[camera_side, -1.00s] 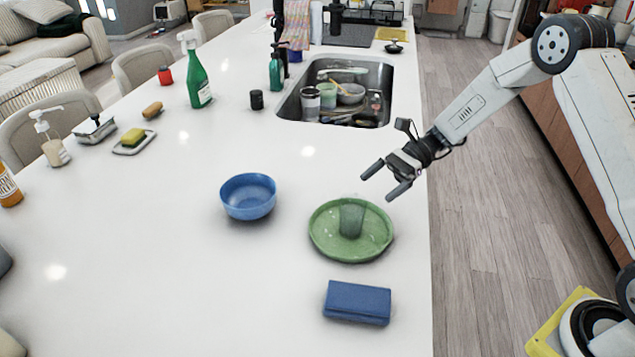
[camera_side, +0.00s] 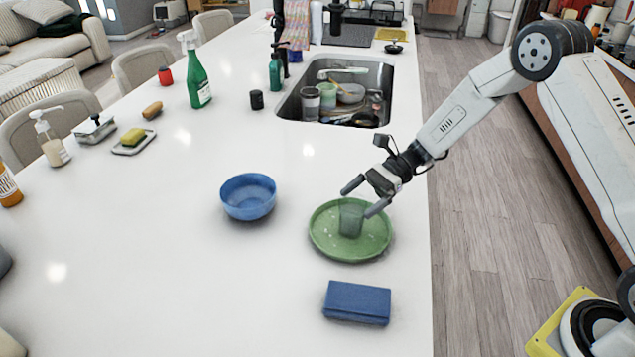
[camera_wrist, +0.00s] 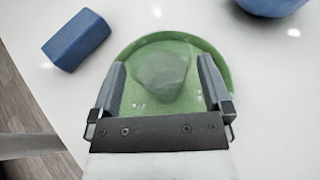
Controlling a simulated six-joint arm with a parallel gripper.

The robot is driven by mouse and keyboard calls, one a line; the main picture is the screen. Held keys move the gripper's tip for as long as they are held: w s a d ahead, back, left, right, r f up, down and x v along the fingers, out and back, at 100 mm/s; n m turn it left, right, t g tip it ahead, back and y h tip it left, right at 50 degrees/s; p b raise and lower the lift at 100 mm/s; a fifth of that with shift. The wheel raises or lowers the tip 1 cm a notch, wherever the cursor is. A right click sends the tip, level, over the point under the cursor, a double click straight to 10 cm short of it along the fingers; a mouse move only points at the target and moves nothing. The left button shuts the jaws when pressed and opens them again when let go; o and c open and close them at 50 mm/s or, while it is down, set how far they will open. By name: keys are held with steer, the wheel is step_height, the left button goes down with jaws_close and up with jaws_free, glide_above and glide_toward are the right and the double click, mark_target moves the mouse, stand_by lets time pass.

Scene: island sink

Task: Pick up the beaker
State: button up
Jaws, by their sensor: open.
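The clear beaker (camera_side: 351,220) stands on the green plate (camera_side: 327,243), and the plate's colour shows through its glass. In the wrist view the beaker (camera_wrist: 161,70) is blurred and lies ahead, between the lines of my two fingers, over the plate (camera_wrist: 215,62). My gripper (camera_side: 364,198) is open and empty. In the side view its fingertips are at the beaker's upper edge, one on each side in the picture. I cannot tell whether they touch it or how high above the plate they are.
A blue bowl (camera_side: 248,197) stands left of the plate. A blue block (camera_side: 357,302), perhaps a sponge, lies in front of it. The sink (camera_side: 337,92) with dishes is behind. The counter's right edge is close to the plate. The white counter's front left is clear.

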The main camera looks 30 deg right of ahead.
steer(key=shift+x, duration=1.15)
steer(key=c, duration=1)
